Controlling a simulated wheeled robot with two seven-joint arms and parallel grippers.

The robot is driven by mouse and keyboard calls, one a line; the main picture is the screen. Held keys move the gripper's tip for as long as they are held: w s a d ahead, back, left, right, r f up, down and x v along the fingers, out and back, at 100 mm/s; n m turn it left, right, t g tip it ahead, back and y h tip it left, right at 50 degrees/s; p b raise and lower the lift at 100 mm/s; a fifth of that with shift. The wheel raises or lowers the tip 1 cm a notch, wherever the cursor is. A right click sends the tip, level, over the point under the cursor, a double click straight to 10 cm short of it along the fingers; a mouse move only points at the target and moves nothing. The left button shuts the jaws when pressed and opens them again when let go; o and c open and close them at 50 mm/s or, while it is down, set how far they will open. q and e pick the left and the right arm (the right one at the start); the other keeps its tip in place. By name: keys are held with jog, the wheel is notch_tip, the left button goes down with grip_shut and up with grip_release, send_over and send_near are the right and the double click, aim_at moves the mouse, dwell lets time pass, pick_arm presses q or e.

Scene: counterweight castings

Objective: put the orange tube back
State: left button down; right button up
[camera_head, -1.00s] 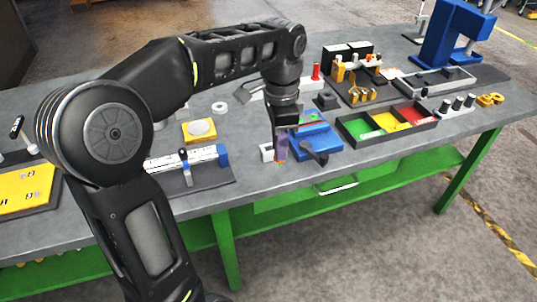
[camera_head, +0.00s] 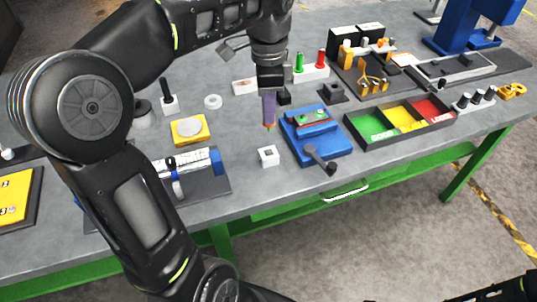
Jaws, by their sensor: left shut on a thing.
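My left gripper (camera_head: 269,108) points down over the table and is shut on the orange tube. Only a small orange bit of the tube (camera_head: 268,127) shows below the fingers; the rest is hidden by them. A small white block (camera_head: 268,158) with a dark hole in its top stands on the table below and in front of the gripper, apart from it. A white rack (camera_head: 312,73) holding a green tube (camera_head: 299,62) and a red tube (camera_head: 321,58) upright stands behind and right of the gripper. The rack's left end is near my arm. My right gripper is not in view.
A blue fixture (camera_head: 318,147) with a dark handle sits close right of the gripper. Beyond it is a sectioned tray (camera_head: 364,143) in green, yellow and red. A yellow block (camera_head: 189,130) and a silver cylinder in a holder (camera_head: 190,163) lie left. Bare table surrounds the white block.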

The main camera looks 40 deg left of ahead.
pick_arm(q)
jog(key=shift+w+f, duration=0.1)
jog(key=shift+f, duration=0.2)
notch_tip(320, 180, down, 3)
jog(key=shift+r+b, duration=0.1)
jog(key=shift+b, duration=0.65)
notch_tip(320, 180, down, 2)
jog(key=shift+f+p, duration=0.1)
jog(key=shift+p, duration=0.3)
jog(key=shift+f, duration=0.4)
notch_tip(320, 180, down, 3)
jog(key=shift+f, duration=0.4)
